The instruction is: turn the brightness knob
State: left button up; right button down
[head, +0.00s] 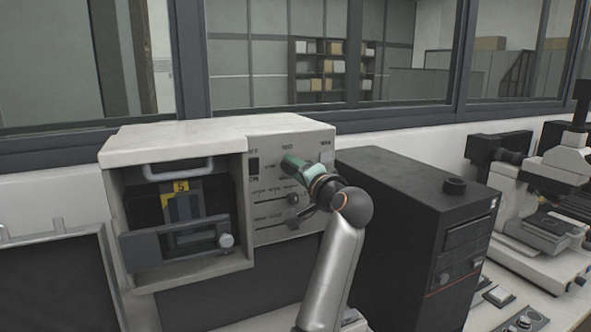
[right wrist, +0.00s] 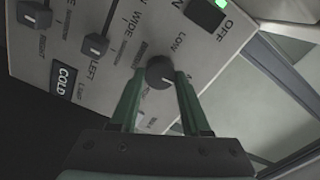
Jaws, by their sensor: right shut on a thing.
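The brightness knob (right wrist: 160,73) is a small round dark knob with a light pointer line, on the pale control panel. A "LOW" label is beside it. My right gripper (right wrist: 160,78) has one green finger on each side of the knob and is shut on it. In the head view my right gripper (head: 297,166) reaches the upper part of the panel (head: 272,238) on the white machine (head: 185,138), and hides the knob there. My left gripper is not in view.
Two slider knobs (right wrist: 96,45) (right wrist: 34,14) and a rocker switch (right wrist: 206,12) with a green light are near the knob. A black box unit (head: 400,220) stands close right of my arm. A microscope (head: 550,190) is at far right.

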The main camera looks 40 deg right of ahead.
jog(key=shift+m, duration=0.4)
jog(key=shift+c, duration=1.9)
grip_release()
jog(key=b+v, duration=0.2)
jog(key=v, duration=1)
jog(key=shift+s, duration=0.25)
